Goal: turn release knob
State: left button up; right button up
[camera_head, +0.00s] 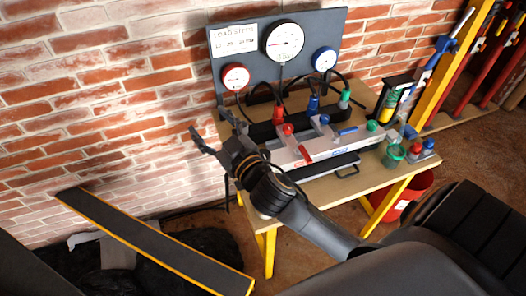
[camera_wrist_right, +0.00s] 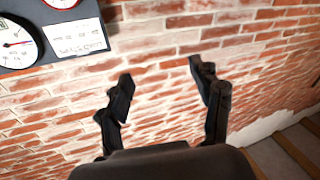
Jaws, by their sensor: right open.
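A grey pump block (camera_head: 312,145) on the wooden bench carries a red knob (camera_head: 288,129), a blue knob (camera_head: 324,119) and a green knob (camera_head: 372,125). I cannot tell which one is the release knob. My right gripper (camera_head: 208,122) is open and empty, in front of the brick wall to the left of the bench and apart from the knobs. Its fingers show spread in the right wrist view (camera_wrist_right: 163,78), with only bricks between them. My right forearm and wrist cover the bench's left front part. My left gripper is not in view.
A grey gauge board (camera_head: 245,56) with red, white and blue dials stands behind the bench (camera_head: 382,167). Hoses run below the dials. A green cup (camera_head: 393,156) stands at the bench's right. A red bucket (camera_head: 411,190) is below. A dark yellow-edged plank (camera_head: 150,240) is at lower left.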

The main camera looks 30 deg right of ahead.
jog(key=w+a+r+n+t+y, duration=0.1)
jog(key=a+r+n+y, duration=0.6)
jog(key=r+n+y, duration=0.15)
jog(key=a+r+n+g+y, duration=0.1)
jog(key=a+n+g+y, duration=0.25)
jog(key=n+y, duration=0.2)
jog(key=n+g+h, duration=0.3)
jog(key=g+h, duration=1.2)
jog(key=g, duration=0.1)
send_over(263, 154)
notch_tip(263, 154, down, 15)
notch_tip(263, 154, down, 13)
jog(key=p, duration=0.2)
jog(key=shift+p, duration=0.4)
